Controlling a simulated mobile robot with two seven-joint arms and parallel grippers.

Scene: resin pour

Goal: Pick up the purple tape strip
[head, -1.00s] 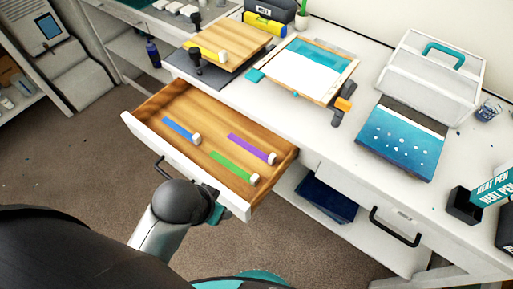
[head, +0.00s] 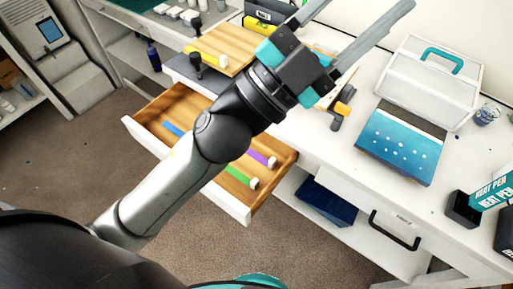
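The purple tape strip (head: 257,157) lies in the open wooden drawer (head: 278,173). Its right end with a white tab shows, while the rest is hidden behind my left arm. My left gripper (head: 365,6) is open and empty, raised in front of the worktop, up and right of the drawer and apart from the strip. Its two long fingers point to the upper right. My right gripper is not in view.
A green strip (head: 241,177) and a partly hidden blue strip (head: 172,128) share the drawer. A yellow strip (head: 205,56) lies on a wooden board. A blue panel (head: 400,145) and a clear case (head: 430,75) stand right on the worktop (head: 340,155).

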